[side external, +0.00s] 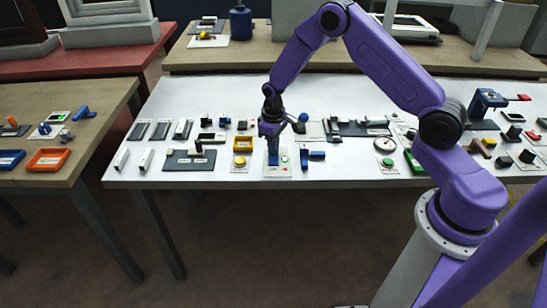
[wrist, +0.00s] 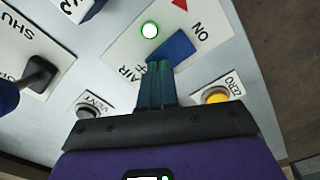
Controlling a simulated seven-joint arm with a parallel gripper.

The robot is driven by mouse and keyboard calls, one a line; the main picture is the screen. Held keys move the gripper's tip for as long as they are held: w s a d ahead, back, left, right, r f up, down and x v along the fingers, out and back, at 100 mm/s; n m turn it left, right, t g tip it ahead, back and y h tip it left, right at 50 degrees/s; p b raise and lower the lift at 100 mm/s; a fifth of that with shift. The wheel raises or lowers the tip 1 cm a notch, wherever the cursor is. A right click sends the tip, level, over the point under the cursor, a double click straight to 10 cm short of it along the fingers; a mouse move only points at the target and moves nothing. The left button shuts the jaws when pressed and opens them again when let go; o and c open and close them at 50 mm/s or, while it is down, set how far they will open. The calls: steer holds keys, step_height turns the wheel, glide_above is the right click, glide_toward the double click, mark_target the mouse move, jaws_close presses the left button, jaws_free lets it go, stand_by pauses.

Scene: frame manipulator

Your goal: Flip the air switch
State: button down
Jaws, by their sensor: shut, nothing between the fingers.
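The air switch is a white plate (wrist: 128,50) in the wrist view, marked "AIR" and "ON", with a red arrow and a lit green lamp (wrist: 149,30). Its blue lever (wrist: 172,47) sits beside the lamp. My gripper (wrist: 158,66) is shut and empty, its fingertips right at the lever's near edge; I cannot tell whether they touch. The fingers hide part of the lettering. In the side view, the plate (side external: 283,173) lies at the table's front edge, with my gripper (side external: 272,148) pointing down over it.
In the wrist view, a yellow "ZERO" button (wrist: 216,96) is close on the right, and a grey "VENT" button (wrist: 87,107) and a black knob (wrist: 40,72) are on the left. In the side view, several other controls crowd the white table (side external: 220,88); its back strip is clear.

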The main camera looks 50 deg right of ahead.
steer(key=shift+f, duration=0.3)
steer(key=shift+r, duration=3.5)
